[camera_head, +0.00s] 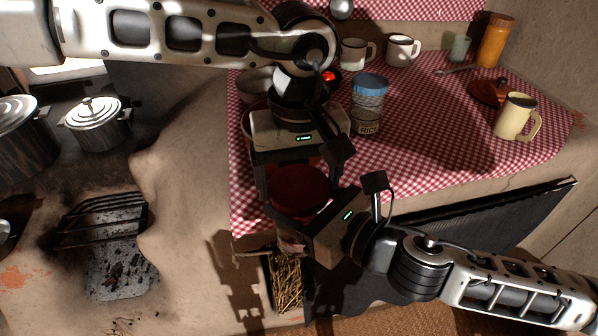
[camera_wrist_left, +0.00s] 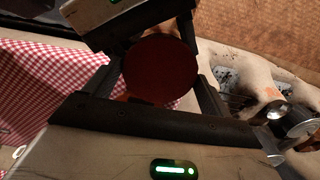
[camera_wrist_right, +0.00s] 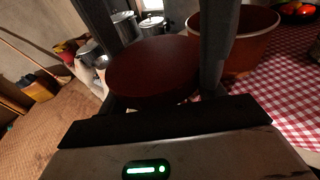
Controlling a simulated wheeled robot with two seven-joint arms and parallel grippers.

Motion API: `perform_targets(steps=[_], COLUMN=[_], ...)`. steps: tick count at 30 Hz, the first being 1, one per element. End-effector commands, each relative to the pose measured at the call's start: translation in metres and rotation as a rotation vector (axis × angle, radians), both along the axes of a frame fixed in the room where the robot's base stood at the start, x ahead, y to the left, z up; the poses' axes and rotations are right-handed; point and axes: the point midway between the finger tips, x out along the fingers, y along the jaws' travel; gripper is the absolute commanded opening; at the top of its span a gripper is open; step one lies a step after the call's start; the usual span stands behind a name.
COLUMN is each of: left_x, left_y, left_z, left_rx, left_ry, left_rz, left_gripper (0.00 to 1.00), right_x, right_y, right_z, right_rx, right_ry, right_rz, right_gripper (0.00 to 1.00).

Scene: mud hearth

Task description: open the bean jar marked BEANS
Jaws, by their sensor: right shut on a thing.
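A jar with a round dark red lid (camera_head: 298,187) is near the front edge of the cloth in the head view; no label on it is readable. My right gripper (camera_head: 318,212) comes in from the right and is shut on the jar's body below the lid. My left gripper (camera_head: 300,172) is above, pointing down, with its open fingers on either side of the lid. In the left wrist view the lid (camera_wrist_left: 160,70) lies between the fingers. In the right wrist view the lid (camera_wrist_right: 152,70) hides most of the jar.
A blue-lidded RICE jar (camera_head: 367,110) stands just behind the grippers. A terracotta pot (camera_wrist_right: 235,50) is close by. Mugs (camera_head: 402,50), a yellow mug (camera_head: 515,117) and an orange jar (camera_head: 496,40) stand farther off. The hearth (camera_head: 110,235) is to the left; the cloth's middle right is clear.

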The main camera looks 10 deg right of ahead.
Motion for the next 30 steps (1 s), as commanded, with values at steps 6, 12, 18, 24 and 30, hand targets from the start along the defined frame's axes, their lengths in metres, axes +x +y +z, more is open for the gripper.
perform_targets(steps=[6,12,18,24,30], left_x=[0.0000,-0.0001,0.0000,0.0000,0.0002], left_y=[0.0001,0.0000,-0.0002,0.0001,0.0000], left_z=[0.0004,0.0006,0.0009,0.0013,0.0017], left_rx=[0.001,0.000,-0.002,-0.001,-0.002], left_ry=[0.000,0.001,0.000,-0.002,-0.002], left_rz=[0.005,0.249,0.752,1.223,1.466], left_gripper=[0.55,0.55,0.55,0.55,0.55], right_x=[0.0003,0.0003,0.0003,0.0004,0.0003], right_y=[0.0001,0.0000,0.0000,-0.0001,-0.0002], right_z=[0.0013,0.0012,0.0010,0.0009,0.0008], right_rx=[0.001,0.001,0.000,0.000,0.000], right_ry=[-0.003,-0.002,-0.002,-0.002,-0.001], right_rz=[0.000,0.000,-0.001,-0.001,-0.001], right_gripper=[0.04,0.04,0.04,0.04,0.04])
